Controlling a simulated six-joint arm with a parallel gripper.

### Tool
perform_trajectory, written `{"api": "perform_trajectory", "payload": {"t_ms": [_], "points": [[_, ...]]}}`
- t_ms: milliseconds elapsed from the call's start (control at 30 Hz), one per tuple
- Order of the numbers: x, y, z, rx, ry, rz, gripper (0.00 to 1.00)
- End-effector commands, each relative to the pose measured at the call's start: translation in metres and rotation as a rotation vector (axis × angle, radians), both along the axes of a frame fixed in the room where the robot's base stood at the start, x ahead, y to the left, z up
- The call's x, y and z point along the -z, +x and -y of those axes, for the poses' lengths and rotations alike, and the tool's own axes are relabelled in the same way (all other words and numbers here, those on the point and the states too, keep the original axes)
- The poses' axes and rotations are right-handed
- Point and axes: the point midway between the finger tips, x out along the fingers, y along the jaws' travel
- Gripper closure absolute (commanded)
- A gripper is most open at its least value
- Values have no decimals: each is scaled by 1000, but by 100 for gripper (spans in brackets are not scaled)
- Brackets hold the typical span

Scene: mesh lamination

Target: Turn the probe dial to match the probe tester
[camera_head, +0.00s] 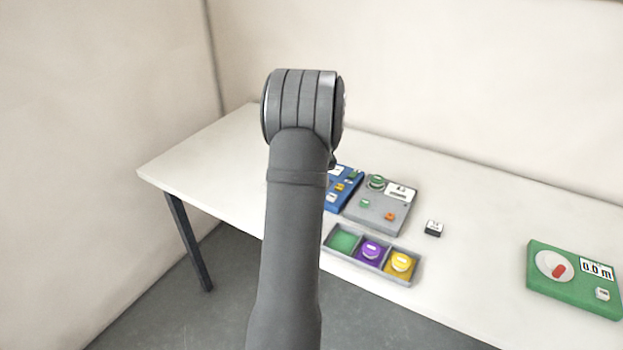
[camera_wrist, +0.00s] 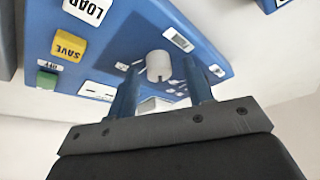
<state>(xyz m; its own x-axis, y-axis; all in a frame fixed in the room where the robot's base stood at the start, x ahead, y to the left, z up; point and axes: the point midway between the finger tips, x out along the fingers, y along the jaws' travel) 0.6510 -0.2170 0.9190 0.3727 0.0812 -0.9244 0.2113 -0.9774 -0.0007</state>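A blue panel (camera_wrist: 110,40) fills much of the wrist view, with a whitish round knob (camera_wrist: 159,66) on it. My gripper (camera_wrist: 161,68) is open, with one finger on each side of the knob in the picture and gaps between. I cannot tell how far the fingertips are from the panel. In the head view, my arm hides the gripper and much of the blue panel (camera_head: 354,191). A green device (camera_head: 570,293) at the right has a white dial (camera_head: 549,264) with a red pointer and a display reading about "0.0 m". I cannot tell which one is the probe tester.
A grey panel (camera_head: 377,212) stands beside the blue one. In front is a grey tray (camera_head: 385,277) with green, purple and yellow compartments or pieces. A small dark block with a white top (camera_head: 433,228) lies to the right. The table (camera_head: 480,255) is clear between it and the green device.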

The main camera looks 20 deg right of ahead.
Motion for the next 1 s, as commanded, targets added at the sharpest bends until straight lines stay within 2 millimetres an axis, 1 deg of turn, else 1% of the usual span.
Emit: {"api": "perform_trajectory", "payload": {"t_ms": [200,267,367,467,800,900,1000], "points": [[-4,-1,0,0,0,2,53],[-8,-2,1,1,-1,3,53],[-22,-8,2,2,-2,3,53],[-42,-15,5,2,-2,6,53],[-117,-46,11,2,-1,4,53],[-135,-54,12,1,-1,3,53],[-148,-59,13,1,-1,2,53]]}}
